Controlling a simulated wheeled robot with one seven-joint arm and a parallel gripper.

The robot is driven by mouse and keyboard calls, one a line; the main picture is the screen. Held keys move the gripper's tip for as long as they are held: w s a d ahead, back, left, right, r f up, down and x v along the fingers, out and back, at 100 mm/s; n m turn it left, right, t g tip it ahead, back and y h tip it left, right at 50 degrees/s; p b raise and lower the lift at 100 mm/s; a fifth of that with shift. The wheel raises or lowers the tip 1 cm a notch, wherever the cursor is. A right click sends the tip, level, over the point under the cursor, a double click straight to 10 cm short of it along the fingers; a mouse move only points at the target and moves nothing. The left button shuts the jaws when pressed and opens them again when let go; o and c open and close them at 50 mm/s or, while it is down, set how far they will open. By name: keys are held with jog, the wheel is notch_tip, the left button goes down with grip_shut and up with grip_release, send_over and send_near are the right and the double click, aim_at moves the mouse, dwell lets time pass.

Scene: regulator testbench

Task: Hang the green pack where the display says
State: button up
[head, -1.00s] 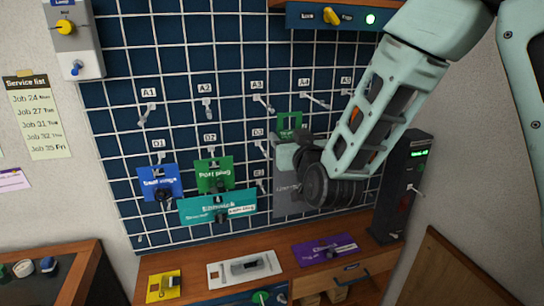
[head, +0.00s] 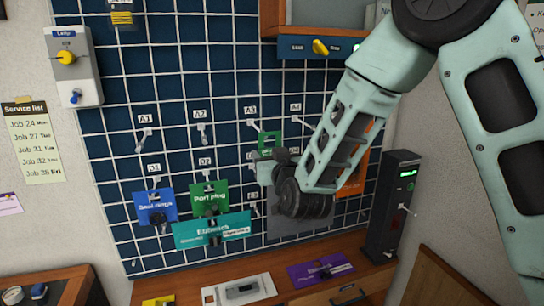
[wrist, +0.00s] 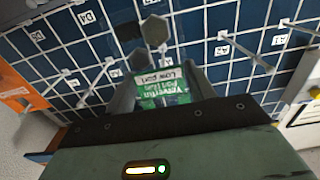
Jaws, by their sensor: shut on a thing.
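My gripper (head: 276,165) is in front of the wire grid board (head: 110,95), just below the hook labels A3 and A4. It is shut on a green pack (head: 269,142), which sticks up above the fingers. In the wrist view the green pack (wrist: 152,103) sits between the fingers, with a white strip reading "Low part". Bare hooks show at A1 (head: 142,141), A2 (head: 203,138) and A3 (head: 257,126). The display (head: 408,175) on a black post shows small green text that I cannot read.
Blue (head: 157,206), green "Port plug" (head: 209,198) and teal (head: 212,231) packs hang at the lower left. A grey pack (head: 292,228) hangs below my gripper and an orange one (head: 352,176) behind my arm. A purple pack (head: 320,270) lies on the bench (head: 205,270).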

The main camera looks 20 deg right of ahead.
jog(key=shift+w+f, duration=0.2)
jog(key=shift+w, duration=0.75)
jog(key=shift+w+f, duration=0.15)
jog(key=shift+w, duration=0.85)
jog(key=shift+w+f, duration=0.2)
jog(key=shift+w, duration=0.75)
jog(key=o, duration=1.1)
jog(key=shift+o, duration=0.2)
jog(key=shift+b, duration=0.35)
